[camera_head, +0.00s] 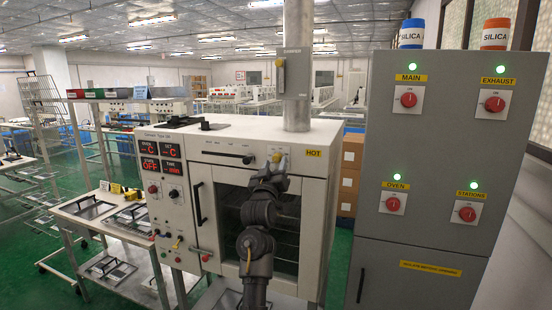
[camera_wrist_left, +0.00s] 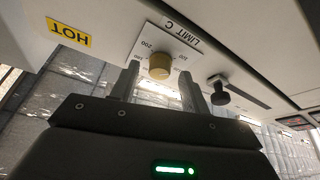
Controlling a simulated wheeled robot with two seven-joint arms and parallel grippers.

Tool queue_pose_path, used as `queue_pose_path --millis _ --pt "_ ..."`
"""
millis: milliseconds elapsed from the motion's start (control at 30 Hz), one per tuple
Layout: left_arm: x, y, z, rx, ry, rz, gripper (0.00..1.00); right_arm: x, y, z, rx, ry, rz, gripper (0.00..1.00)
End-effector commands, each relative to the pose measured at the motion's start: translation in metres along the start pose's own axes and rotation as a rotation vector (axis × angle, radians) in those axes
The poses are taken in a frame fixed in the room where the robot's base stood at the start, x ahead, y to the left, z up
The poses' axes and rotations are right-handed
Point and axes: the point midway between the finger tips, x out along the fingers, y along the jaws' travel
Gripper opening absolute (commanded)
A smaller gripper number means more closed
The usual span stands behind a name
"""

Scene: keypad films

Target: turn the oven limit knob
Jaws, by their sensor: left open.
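The oven limit knob (camera_wrist_left: 160,66) is a round yellow-brass knob on a white dial plate marked LIMIT C in the left wrist view. It is on the upper front of the white oven (camera_head: 222,140), near the HOT label (camera_head: 313,153). In the head view my left gripper (camera_head: 274,168) is raised in front of the oven, just below the dial plate, and partly hides that area. In the left wrist view its two fingers are open, with the knob appearing between their tips. I cannot tell whether they touch it. My right gripper is not in view.
A black latch handle (camera_head: 248,159) is beside the dial; its knob is close to one finger in the wrist view. The glass oven door is below. A grey cabinet (camera_head: 440,150) with red switches stands right. A metal trolley (camera_head: 100,210) with trays stands left.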

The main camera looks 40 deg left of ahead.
Motion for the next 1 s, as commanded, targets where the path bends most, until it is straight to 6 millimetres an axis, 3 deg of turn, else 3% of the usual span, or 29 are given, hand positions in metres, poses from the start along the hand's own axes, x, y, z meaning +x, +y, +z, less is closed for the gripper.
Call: queue_pose_path --millis 133,433,800,1000 --pt "0.0108 0.0003 -0.0008 0.001 0.000 0.000 0.46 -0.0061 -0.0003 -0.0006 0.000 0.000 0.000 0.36" --pt "0.0122 -0.0001 0.0004 0.001 0.000 0.001 0.46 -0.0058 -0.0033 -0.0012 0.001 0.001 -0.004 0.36" --pt "0.0103 0.0041 0.0012 -0.001 0.000 0.002 0.01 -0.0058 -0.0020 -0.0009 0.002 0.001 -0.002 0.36" --pt "0.0120 0.0006 0.0011 0.017 0.000 0.008 0.01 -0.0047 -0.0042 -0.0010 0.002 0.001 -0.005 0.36"
